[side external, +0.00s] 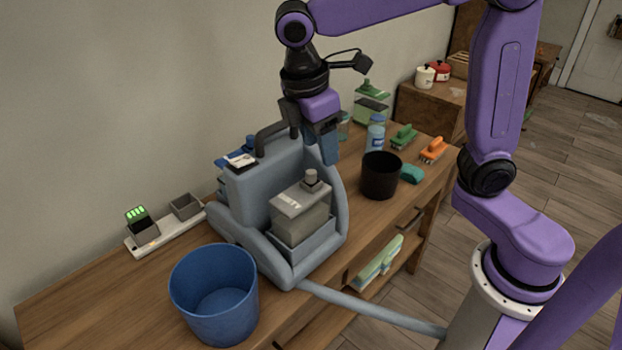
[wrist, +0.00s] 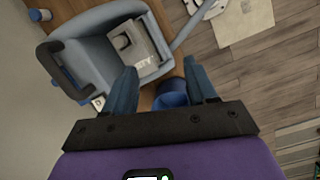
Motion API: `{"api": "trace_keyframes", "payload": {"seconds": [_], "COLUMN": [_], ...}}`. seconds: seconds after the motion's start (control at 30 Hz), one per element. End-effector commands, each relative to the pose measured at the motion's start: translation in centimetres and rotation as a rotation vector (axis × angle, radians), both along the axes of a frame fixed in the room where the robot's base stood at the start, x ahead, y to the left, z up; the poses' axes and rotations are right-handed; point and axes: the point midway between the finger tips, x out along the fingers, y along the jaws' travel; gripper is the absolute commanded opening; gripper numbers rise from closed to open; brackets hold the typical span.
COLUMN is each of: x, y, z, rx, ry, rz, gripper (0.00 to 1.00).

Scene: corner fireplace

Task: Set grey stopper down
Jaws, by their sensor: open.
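The grey stopper (side external: 311,178) stands upright on top of a light grey tank (side external: 300,214), which sits in the front of a blue-grey machine (side external: 330,242). In the wrist view the tank (wrist: 146,62) shows with lettering on it, and a small grey shape on its top (wrist: 122,41) looks like the stopper. My gripper (side external: 328,150) is above and behind the tank, by the machine's right upper side. Its two blue fingers are spread apart with nothing between them, also in the wrist view (wrist: 160,82). The stopper is apart from the fingers.
A blue bucket (side external: 213,290) stands at the front left and a black bin (side external: 380,177) to the right. Green (side external: 404,137) and orange (side external: 434,150) brushes, a teal sponge (side external: 412,174) and a blue bottle (side external: 375,134) crowd the back right. The machine's handle (side external: 275,134) rises left of my gripper.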

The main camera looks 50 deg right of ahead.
Motion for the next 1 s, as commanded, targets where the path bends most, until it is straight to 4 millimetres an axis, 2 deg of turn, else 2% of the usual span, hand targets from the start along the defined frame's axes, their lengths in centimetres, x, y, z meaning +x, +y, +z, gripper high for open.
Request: {"api": "trace_keyframes", "payload": {"seconds": [0.1, 0.3, 0.4, 0.57, 0.77, 1.0], "x": [3.2, 7.1, 8.2, 8.9, 8.7, 8.2], "y": [0.7, 0.9, 0.9, 0.7, -0.3, -2.0], "z": [1.1, 2.6, 3.1, 3.3, 1.2, -3.0], "rx": [-0.047, -0.109, -0.128, -0.141, -0.143, -0.144], "ry": [0.024, 0.071, 0.088, 0.104, 0.107, 0.107], "rz": [0.011, 0.023, 0.025, 0.027, 0.025, 0.025], "gripper": [0.57, 0.57, 0.57, 0.57, 0.57, 0.57]}}
